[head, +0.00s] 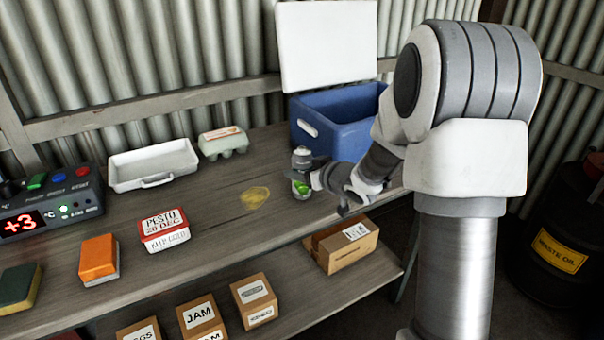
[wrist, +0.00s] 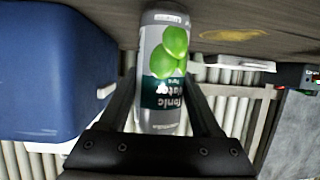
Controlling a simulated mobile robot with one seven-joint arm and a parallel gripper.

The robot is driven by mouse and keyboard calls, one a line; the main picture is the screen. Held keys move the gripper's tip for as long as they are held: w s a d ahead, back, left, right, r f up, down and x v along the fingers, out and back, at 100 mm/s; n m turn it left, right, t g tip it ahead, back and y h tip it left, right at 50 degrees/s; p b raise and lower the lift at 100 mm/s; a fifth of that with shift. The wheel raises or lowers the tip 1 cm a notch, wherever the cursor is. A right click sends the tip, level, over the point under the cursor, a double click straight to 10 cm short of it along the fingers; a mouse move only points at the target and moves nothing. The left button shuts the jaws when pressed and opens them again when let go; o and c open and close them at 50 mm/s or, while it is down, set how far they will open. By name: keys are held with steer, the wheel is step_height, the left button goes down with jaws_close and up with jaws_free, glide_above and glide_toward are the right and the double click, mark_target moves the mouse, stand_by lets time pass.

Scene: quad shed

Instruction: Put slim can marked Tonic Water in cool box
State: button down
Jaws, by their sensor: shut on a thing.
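The slim Tonic Water can (wrist: 163,70), silver and dark green with green limes on it, stands between the two fingers of my gripper (wrist: 165,105) in the wrist view. My gripper is shut on it. In the head view the can (head: 301,165) is upright at the bench's back right, just in front of the cool box; I cannot tell whether its base touches the bench. The blue cool box (head: 345,120) has its white lid (head: 327,45) raised. It also shows on the left in the wrist view (wrist: 50,70).
A white tray (head: 153,165), an egg carton (head: 223,142), a pesto tub (head: 165,230) and an orange block (head: 99,259) are on the bench (head: 215,260). Cardboard boxes (head: 255,299) sit on the lower shelf. A waste oil drum (head: 560,230) stands at right.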

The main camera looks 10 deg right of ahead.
steer(key=shift+c, duration=0.4)
jaws_free()
steer(key=shift+f, duration=0.1)
